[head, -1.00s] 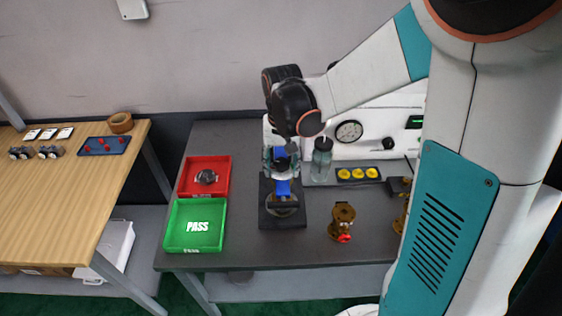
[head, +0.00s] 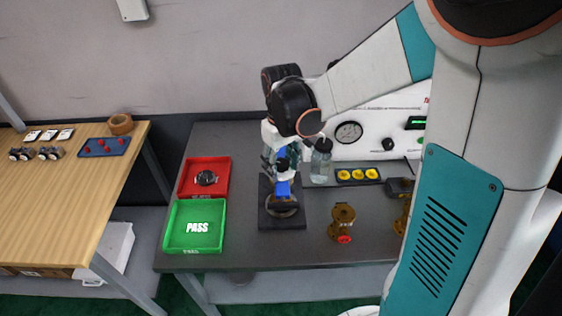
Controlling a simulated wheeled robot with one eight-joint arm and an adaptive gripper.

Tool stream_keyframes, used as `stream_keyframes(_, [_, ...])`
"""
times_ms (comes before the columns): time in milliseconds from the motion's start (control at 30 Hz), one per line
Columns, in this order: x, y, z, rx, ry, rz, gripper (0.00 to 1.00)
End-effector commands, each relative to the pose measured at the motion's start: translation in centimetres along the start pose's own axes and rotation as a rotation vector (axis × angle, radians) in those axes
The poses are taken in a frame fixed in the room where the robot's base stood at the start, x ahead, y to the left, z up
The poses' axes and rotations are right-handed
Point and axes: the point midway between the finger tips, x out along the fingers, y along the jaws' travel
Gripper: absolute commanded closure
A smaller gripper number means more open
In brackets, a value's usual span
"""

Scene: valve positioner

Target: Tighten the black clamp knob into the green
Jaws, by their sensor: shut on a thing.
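The black clamp knob (head: 283,165) shows as a small dark shape above the blue part (head: 283,188) of a fixture on a dark base plate (head: 268,221). My gripper (head: 281,162) points down from above and is shut on the knob, as far as this small view shows. The wrist and fingers hide much of the knob. A round metal part shows low on the fixture, under the blue part. No green mark or band can be made out on the clamp.
A red tray (head: 183,177) with a dark round part and a green PASS tray (head: 170,242) stand left of the fixture. A clear bottle (head: 320,163) stands close on the right. A brass valve (head: 342,221) is further right. A white gauge panel (head: 378,139) stands behind.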

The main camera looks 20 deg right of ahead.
Motion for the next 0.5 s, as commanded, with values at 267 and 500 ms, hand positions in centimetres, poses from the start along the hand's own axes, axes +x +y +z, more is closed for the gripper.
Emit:
stream_keyframes(267, [0.5, -0.02, 0.28, -0.001, -0.003, 0.001, 1.0])
stream_keyframes(500, [0.58, -0.03, 0.29, 0.049, -0.004, 0.001, 1.0])
